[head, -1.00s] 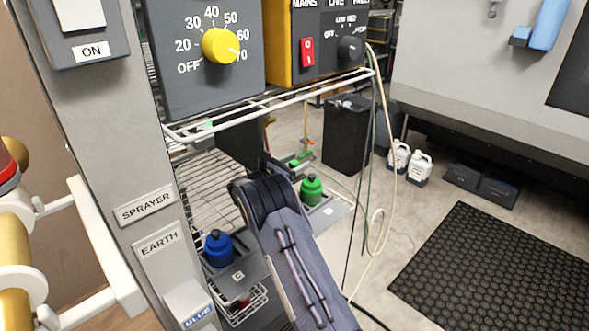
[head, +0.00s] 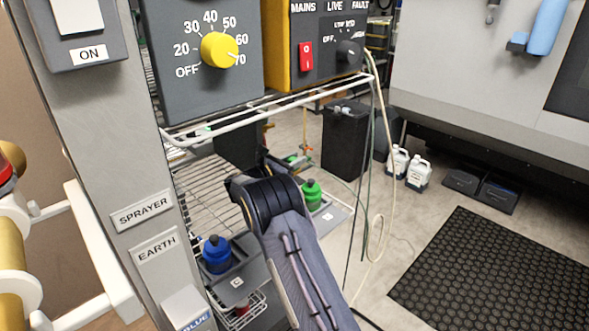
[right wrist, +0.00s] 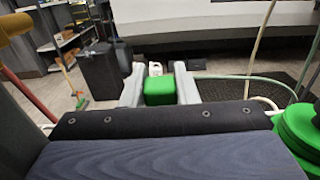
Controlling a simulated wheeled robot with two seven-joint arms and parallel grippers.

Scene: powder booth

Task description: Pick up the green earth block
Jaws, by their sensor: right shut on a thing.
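The green earth block (right wrist: 160,91) shows in the right wrist view as a small bright green block. My right gripper (right wrist: 159,84) has its two pale grey fingers on either side of the block and is shut on it. In the head view my right arm reaches in from the bottom and its dark wrist hides most of the gripper. I cannot make out the block for sure there. My left gripper is not in view.
A blue bottle (head: 217,254) and a green bottle (head: 312,195) stand near my right arm. A wire shelf (head: 205,190) lies left of it. Hoses (head: 377,200) hang to its right. A black bin (head: 345,135) stands behind. Floor lies open beyond.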

